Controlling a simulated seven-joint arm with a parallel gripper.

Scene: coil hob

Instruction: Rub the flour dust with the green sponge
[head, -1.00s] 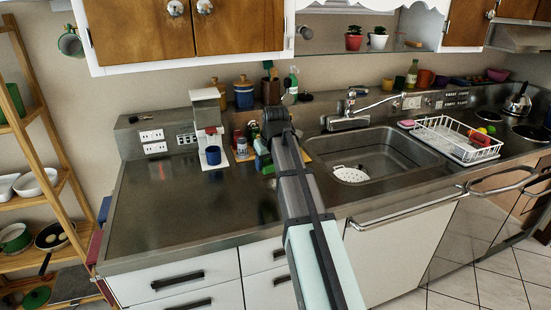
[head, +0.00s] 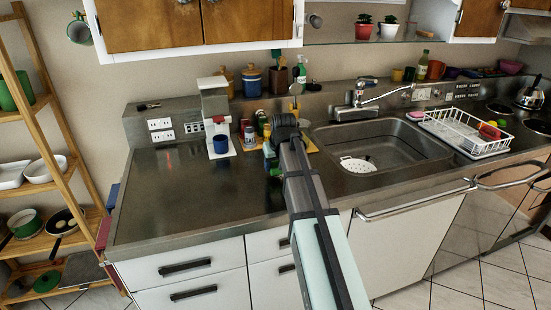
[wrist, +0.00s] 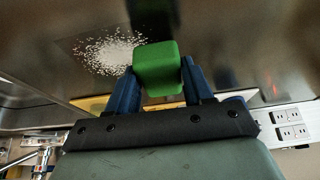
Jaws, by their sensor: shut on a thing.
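The green sponge (wrist: 157,68) is a small block held between the blue fingers of my gripper (wrist: 158,84) in the wrist view. The flour dust (wrist: 108,51) is a white speckled patch on the dark steel counter, just left of the sponge in that view. The sponge's near edge is at the patch's right side; I cannot tell whether it touches the counter. In the head view my arm covers much of the area around the gripper, and I cannot make out the dust there.
The steel counter (head: 185,200) is clear at left. A white coffee machine (head: 216,118) with a blue cup (head: 222,144) stands behind it, beside jars and bottles. The sink (head: 400,150) holds a white strainer (head: 358,164). A white dish rack (head: 465,131) stands right of it.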

